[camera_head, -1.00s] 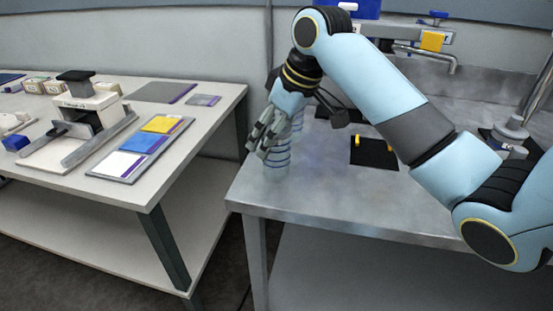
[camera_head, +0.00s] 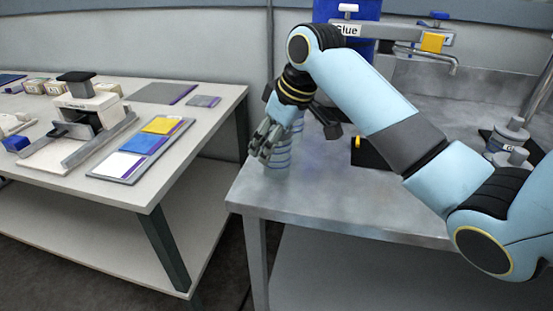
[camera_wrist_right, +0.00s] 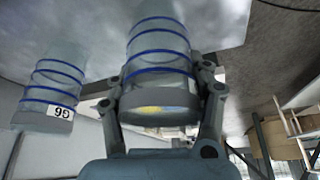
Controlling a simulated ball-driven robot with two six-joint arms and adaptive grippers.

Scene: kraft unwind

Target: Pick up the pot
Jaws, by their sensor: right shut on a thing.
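A translucent pot (camera_wrist_right: 160,45) with blue rings and a grey end sits between the two fingers of my right gripper in the right wrist view. My right gripper (camera_wrist_right: 163,100) is shut on it. In the head view my right gripper (camera_head: 264,144) is low over the near left corner of the metal table (camera_head: 310,190), with a blue-ringed pot (camera_head: 277,167) beside and partly behind its fingers. The wrist view shows a second similar pot (camera_wrist_right: 55,85) to the left, with a white label. My left gripper is not in view.
A black pad (camera_head: 367,155) with a yellow piece lies right of the gripper, partly behind my arm. Grey lidded containers (camera_head: 508,138) stand at the far right. A separate table (camera_head: 180,175) with cards is at the left.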

